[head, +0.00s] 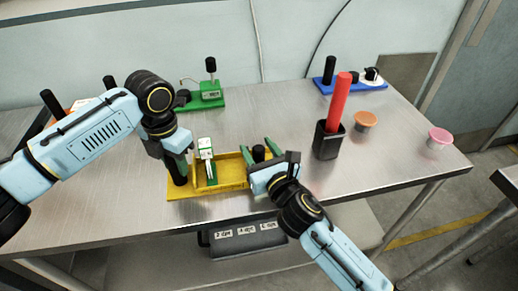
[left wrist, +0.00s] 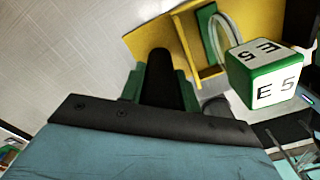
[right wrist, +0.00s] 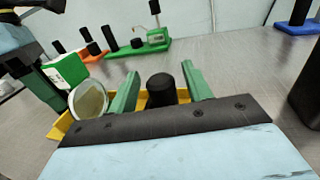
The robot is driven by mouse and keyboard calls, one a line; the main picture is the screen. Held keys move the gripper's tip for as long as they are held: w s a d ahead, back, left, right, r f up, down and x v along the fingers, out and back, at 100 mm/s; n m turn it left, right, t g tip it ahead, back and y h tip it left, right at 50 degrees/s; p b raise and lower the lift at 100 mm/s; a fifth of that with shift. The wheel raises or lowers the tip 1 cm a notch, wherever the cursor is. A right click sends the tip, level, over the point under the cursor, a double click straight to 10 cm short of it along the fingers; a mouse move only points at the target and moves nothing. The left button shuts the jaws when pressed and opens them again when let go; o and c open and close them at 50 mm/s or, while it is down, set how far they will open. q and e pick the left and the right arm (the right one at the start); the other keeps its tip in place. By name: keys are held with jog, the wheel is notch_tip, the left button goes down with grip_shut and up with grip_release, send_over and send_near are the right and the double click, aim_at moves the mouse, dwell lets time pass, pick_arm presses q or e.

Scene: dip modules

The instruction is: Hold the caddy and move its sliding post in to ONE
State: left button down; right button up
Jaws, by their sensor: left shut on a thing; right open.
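The yellow caddy (head: 232,170) lies near the front of the table, holding a green-and-white module marked E5 (head: 207,160); the module also shows in the left wrist view (left wrist: 265,75). My left gripper (head: 177,165) is shut on the black post at the caddy's left end (left wrist: 160,80). A second black post (head: 259,153) stands toward the caddy's right side. My right gripper (head: 267,150) is open, with its green fingers on either side of this post; in the right wrist view the post (right wrist: 161,88) sits between them, with gaps. The post's lower part and any ONE mark are hidden.
A black cup with a red rod (head: 329,140) stands right of the caddy. Orange (head: 364,121) and pink (head: 439,137) cups are farther right. Green (head: 208,97) and blue (head: 350,84) bases with posts stand behind. The table's front edge is close to the caddy.

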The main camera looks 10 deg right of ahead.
grip_shut()
jog(key=a, duration=0.7)
grip_release()
jog(key=shift+d, duration=0.1)
jog(key=shift+s, duration=0.1)
jog(key=v, duration=1.2)
jog(key=shift+c, duration=0.2)
